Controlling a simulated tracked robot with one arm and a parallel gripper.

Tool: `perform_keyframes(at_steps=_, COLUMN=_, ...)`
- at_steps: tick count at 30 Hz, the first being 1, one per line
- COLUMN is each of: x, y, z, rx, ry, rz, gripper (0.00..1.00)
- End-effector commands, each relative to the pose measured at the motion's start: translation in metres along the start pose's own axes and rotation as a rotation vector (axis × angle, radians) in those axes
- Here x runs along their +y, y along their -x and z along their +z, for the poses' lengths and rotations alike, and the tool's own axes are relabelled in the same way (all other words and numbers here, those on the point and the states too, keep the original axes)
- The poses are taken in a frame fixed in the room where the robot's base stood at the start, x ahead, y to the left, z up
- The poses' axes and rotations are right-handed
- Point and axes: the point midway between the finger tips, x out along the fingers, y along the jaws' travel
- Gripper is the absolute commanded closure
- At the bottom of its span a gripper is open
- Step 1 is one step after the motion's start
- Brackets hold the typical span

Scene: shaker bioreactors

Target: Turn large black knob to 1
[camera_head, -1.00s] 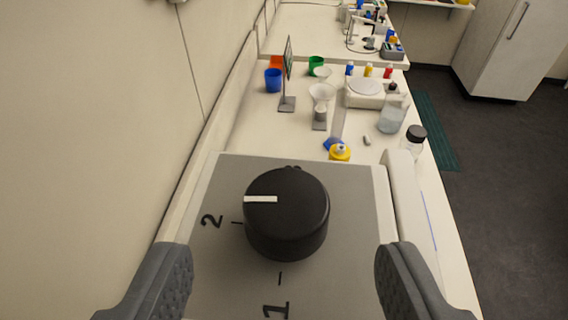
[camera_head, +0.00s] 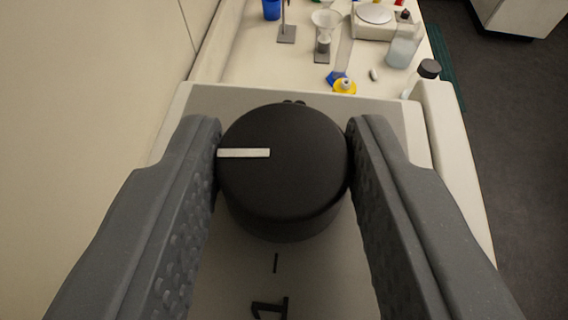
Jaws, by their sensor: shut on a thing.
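The large black knob (camera_head: 284,180) stands on a grey panel in the middle of the view. Its white pointer line runs to the left, towards where the 2 mark stood in the earlier frame; my left finger now covers that mark. The mark 1 (camera_head: 269,307) and its tick show below the knob, towards me. A third mark behind the knob is mostly hidden. My gripper (camera_head: 285,150) is shut on the knob, with one finger against its left side and one against its right.
The bench beyond the panel holds a blue cup (camera_head: 271,9), a funnel on a stand (camera_head: 324,40), a white balance (camera_head: 380,22), a beaker (camera_head: 403,50), a black-capped bottle (camera_head: 428,69) and a yellow bottle (camera_head: 345,87). A wall runs along the left.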

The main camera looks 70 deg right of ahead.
Motion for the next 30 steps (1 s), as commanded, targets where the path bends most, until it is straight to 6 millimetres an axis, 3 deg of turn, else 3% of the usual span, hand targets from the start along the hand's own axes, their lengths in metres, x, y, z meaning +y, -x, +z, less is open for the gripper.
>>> perform_keyframes(at_steps=30, x=0.0012, y=0.0021, z=-0.0017, rx=0.003, ry=0.05, rz=-0.129, gripper=0.88)
